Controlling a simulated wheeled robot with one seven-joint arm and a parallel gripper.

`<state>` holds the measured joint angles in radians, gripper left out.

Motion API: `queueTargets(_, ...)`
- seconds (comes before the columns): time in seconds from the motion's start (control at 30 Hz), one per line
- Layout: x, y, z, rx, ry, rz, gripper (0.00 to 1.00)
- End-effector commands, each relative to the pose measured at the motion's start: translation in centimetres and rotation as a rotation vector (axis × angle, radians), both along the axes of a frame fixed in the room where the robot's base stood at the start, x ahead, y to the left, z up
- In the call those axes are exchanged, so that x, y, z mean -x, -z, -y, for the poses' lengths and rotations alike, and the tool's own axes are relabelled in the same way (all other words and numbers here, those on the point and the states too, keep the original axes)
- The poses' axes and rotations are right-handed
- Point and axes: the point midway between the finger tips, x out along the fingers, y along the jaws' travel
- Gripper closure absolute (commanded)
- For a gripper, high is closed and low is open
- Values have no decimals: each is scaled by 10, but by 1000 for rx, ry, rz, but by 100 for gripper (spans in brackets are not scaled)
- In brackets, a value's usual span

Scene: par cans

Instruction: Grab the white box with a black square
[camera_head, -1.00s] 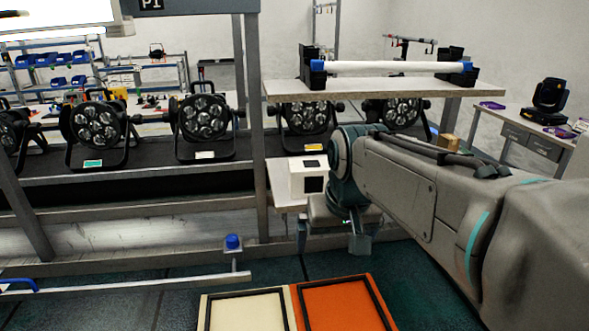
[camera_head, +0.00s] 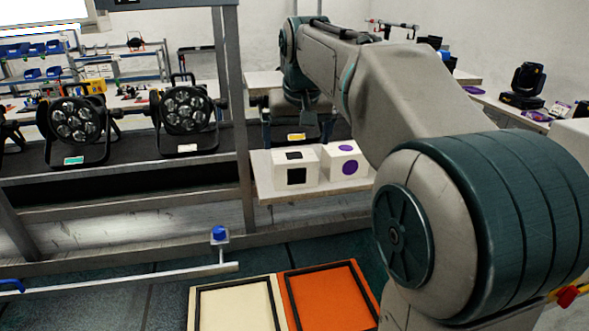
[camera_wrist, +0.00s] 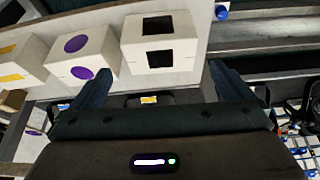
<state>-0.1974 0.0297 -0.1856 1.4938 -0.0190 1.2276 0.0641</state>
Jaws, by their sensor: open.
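The white box with a black square (camera_head: 296,175) stands on a pale shelf (camera_head: 268,192) in the head view, with black squares on its top and front. My gripper (camera_head: 297,128) is open and empty, above and behind this box. In the wrist view, the box (camera_wrist: 150,32) shows ahead of my open gripper (camera_wrist: 160,68), within the span between the two fingers and apart from them. A white box with purple circles (camera_head: 331,171) stands just beside it on the right in the head view; in the wrist view this box (camera_wrist: 84,58) is on the left.
A white box with yellow marks (camera_wrist: 25,52) is at the wrist view's left edge. A metal post (camera_head: 243,130) rises left of the shelf. Stage lights (camera_head: 186,108) line the rack. Cream (camera_head: 236,309) and orange (camera_head: 330,299) trays lie below.

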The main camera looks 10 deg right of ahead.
Motion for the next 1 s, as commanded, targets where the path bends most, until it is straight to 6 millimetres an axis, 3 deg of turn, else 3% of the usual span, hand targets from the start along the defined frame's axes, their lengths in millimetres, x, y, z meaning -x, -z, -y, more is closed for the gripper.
queueTargets(0.1,-8,21,0,0,-1,-3,0)
queueTargets(0.37,-17,40,1,0,-1,-1,0)
queueTargets(0.7,-36,80,2,0,0,0,0)
queueTargets(0.97,-37,84,2,0,0,1,0)
queueTargets(1.0,-37,84,2,0,0,1,6)
